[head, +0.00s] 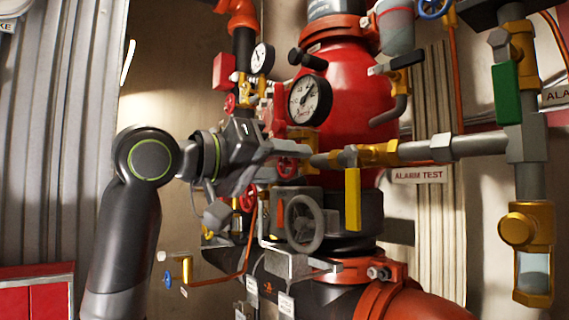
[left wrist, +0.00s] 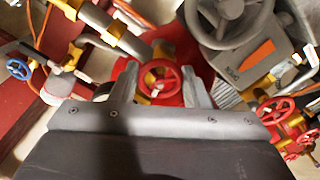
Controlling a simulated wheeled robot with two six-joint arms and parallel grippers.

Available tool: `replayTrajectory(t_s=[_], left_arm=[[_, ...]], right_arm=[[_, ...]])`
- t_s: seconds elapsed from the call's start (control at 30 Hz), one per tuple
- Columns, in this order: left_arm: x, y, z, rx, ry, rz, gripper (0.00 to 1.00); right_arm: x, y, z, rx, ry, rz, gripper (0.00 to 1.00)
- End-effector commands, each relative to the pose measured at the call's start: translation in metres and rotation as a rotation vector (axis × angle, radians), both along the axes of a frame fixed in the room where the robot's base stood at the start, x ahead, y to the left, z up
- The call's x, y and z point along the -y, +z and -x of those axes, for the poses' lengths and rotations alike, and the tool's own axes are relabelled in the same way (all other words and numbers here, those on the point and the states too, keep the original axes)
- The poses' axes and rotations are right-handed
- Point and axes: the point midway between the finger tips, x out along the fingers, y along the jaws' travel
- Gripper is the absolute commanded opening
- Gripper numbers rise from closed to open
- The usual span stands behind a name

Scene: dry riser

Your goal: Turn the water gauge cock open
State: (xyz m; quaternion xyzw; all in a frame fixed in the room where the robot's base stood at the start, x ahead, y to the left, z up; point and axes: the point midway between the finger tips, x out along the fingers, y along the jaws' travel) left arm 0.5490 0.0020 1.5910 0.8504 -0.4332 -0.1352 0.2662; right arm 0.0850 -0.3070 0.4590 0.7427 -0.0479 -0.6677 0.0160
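My left gripper (head: 300,152) reaches in from the left to the front of the red riser body. In the left wrist view its two fingers (left wrist: 160,88) stand apart, with a small red handwheel (left wrist: 158,82) showing between them. In the head view a red handwheel (head: 286,167) sits just below the fingers, partly hidden by them. I cannot tell whether the fingers touch it. No label marks the water gauge cock, so I cannot tell for sure that this wheel is it. A white-faced gauge (head: 310,100) is just above the gripper. My right gripper is not in view.
A grey handwheel (head: 304,223) is below the gripper. A yellow lever (head: 352,199) hangs from the brass and grey pipe to its right, near the "ALARM TEST" sign (head: 418,175). A smaller gauge (head: 262,58) and several red handwheels crowd behind the gripper.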

Motion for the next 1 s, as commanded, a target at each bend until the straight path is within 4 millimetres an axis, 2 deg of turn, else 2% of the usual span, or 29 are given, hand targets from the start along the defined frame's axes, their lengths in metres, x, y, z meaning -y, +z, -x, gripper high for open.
replayTrajectory(t_s=[0.03,0.13,0.17,0.63,0.77,1.0], left_arm=[[0.000,0.000,0.000,0.000,0.001,0.001,0.49],[0.000,0.000,0.000,0.001,0.000,-0.001,0.62],[0.000,0.000,0.000,0.001,0.000,-0.001,0.63],[-0.003,-0.001,0.002,0.002,0.000,-0.002,0.63],[-0.015,-0.002,0.010,0.003,0.003,-0.001,0.63],[-0.054,-0.003,0.038,0.006,0.006,-0.002,0.63]], right_arm=[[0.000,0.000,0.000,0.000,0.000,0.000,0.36],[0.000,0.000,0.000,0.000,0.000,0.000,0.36],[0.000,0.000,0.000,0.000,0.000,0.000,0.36],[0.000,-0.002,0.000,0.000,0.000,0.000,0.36],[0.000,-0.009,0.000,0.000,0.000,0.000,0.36],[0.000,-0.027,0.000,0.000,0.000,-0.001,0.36]])
